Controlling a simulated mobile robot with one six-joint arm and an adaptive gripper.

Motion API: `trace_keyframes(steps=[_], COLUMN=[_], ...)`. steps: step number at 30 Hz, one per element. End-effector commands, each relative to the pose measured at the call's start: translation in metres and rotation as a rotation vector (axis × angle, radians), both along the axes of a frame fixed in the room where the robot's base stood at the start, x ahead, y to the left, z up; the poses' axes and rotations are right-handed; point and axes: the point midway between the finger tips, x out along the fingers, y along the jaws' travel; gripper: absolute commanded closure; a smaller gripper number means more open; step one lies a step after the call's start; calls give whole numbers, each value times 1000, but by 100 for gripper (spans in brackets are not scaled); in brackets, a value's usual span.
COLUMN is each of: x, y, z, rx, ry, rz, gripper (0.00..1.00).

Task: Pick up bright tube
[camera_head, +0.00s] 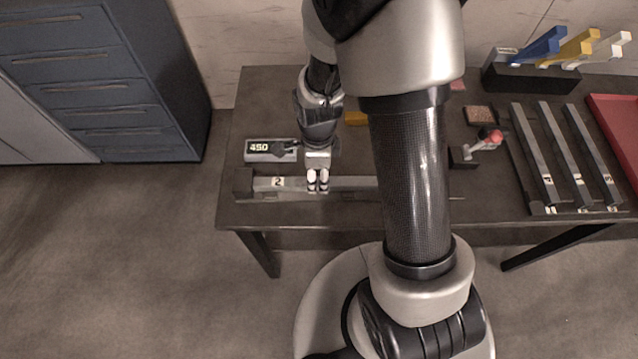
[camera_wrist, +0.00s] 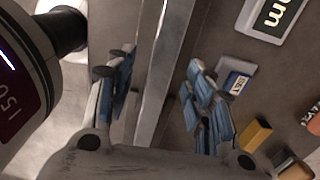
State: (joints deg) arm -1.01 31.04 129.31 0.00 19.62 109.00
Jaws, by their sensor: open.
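My gripper (camera_head: 318,186) is open over a long grey rail (camera_head: 275,184) with a "2" label, near the table's front edge. In the wrist view my gripper's blue-padded fingers (camera_wrist: 165,90) are apart. The same rail (camera_wrist: 160,80) runs between them, and I see nothing held. Whether the fingers touch the rail is hard to tell. My arm hides the middle of the table in the head view.
A device with a "450" display (camera_head: 270,150) stands behind the rail. A yellow block (camera_wrist: 255,134) lies beyond it. At right are three grey rails (camera_head: 562,158), a red-knobbed device (camera_head: 490,138), a dark holder (camera_head: 510,78) with coloured handles, and a red tray (camera_head: 608,105).

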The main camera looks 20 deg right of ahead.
Motion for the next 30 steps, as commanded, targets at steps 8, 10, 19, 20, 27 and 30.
trace_keyframes(steps=[8,10,19,20,27,30], x=[2,2,2,2,2,2], y=[-4,-4,-4,-4,-4,-4], z=[-41,-41,-40,-40,-40,-40], rx=[0,0,0,0,0,0], ry=[2,0,0,0,1,1], rz=[0,0,0,0,0,0], gripper=[52,52,62,64,80,86])
